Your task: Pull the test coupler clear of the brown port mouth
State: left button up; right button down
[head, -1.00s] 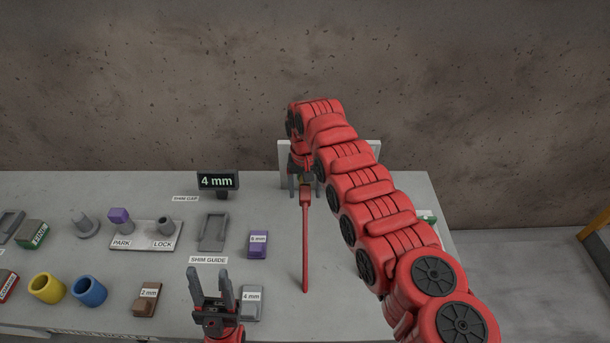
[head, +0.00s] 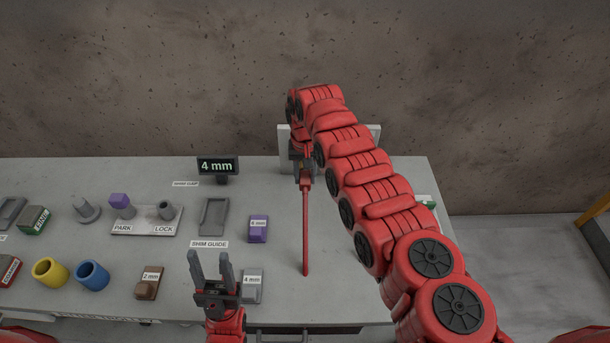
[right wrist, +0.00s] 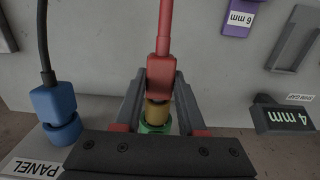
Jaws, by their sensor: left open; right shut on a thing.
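The red test coupler (right wrist: 160,76) has a red lead and sits between my right gripper's fingers (right wrist: 158,92) in the right wrist view. In the head view, my right gripper (head: 304,172) is shut on it in front of the white panel (head: 285,138), and the lead (head: 305,232) extends toward the table's front. A tan-brown ring (right wrist: 157,111), seemingly the port mouth, lies directly at the coupler's end, with green beyond it. I cannot tell how deep the coupler sits. My left gripper (head: 209,257) is open and empty above the table's front.
A blue coupler (right wrist: 53,102) with a black lead sits beside the red one at the panel. The "4 mm" display (head: 217,167) stands left of the panel. Shim blocks, a shim guide (head: 213,216) and yellow and blue cups (head: 92,276) stand on the left.

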aim_at(305, 191)
jog(key=shift+s+d+p, duration=0.15)
jog(key=shift+s+p, duration=0.45)
jog(key=shift+p, duration=2.15)
jog(key=shift+s+r+p, duration=0.1)
jog(key=shift+s+p, duration=0.8)
jog(key=shift+p, duration=1.65)
jog(key=shift+s+p, duration=0.5)
jog(key=shift+p, duration=0.5)
